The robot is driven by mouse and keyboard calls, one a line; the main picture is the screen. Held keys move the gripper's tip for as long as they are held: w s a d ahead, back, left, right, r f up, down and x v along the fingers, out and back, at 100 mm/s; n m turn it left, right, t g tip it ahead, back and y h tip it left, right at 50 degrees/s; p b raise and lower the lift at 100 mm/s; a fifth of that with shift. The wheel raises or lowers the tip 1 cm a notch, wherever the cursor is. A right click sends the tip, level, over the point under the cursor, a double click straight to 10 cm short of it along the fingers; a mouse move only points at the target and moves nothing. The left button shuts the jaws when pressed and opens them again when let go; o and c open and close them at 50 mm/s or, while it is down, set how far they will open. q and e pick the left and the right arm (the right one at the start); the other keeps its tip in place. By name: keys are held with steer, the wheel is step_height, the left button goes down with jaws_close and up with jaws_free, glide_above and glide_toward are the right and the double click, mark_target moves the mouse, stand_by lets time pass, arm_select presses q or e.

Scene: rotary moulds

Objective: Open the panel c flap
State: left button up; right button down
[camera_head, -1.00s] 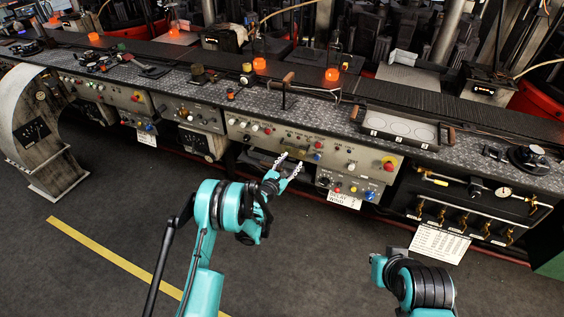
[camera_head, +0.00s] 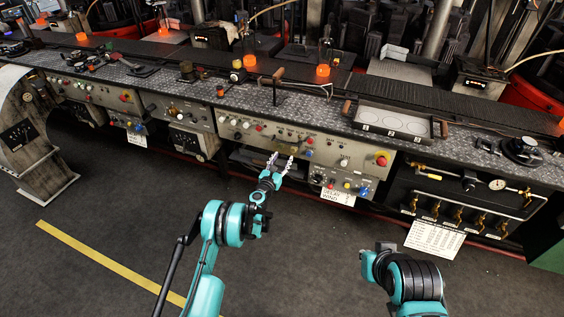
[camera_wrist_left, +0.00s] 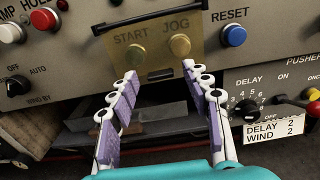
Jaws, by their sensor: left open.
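The flap (camera_wrist_left: 155,45) is a brass-coloured plate on the grey control panel in the left wrist view. My left gripper (camera_head: 282,157) is open and empty, just in front of the panel's lower edge. In the left wrist view its two purple-padded fingers (camera_wrist_left: 158,84) point at the flap's lower part, one on each side of the slot. I cannot tell whether they touch it. My right arm shows in the head view, but its gripper does not.
A blue RESET button (camera_wrist_left: 233,34) is right of the flap, and a red button (camera_wrist_left: 44,19) is to its left. A DELAY WIND label (camera_wrist_left: 275,130) sits below right. An open dark recess lies under the panel. The floor in front is clear.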

arm_select(q)
jaws_close()
steer(key=shift+s+r, duration=0.1)
steer(key=shift+r, duration=0.05)
steer(key=shift+s+a+r+g+y+p, duration=0.15)
steer(key=shift+s+r+g+y+p, duration=0.2)
steer(key=shift+g+p, duration=0.45)
steer(key=shift+s+a+r+g+y+p, duration=0.15)
steer(key=shift+s+r+g+p, duration=0.2)
steer(key=shift+g+p, duration=0.4)
steer(key=shift+s+a+r+g+y+p, duration=0.1)
steer(key=shift+s+r+g+y+p, duration=0.1)
steer(key=shift+r+g+p, duration=0.3)
steer(key=shift+s+r+g+y+p, duration=0.15)
steer(key=shift+g+y+p, duration=0.1)
steer(key=shift+g, duration=0.5)
steer(key=shift+s+a+r+g+y+p, duration=0.15)
steer(key=shift+s+r+g+p, duration=0.15)
steer(key=shift+g, duration=0.3)
steer(key=shift+w, duration=0.1)
jaws_free()
steer(key=shift+d+f, duration=0.1)
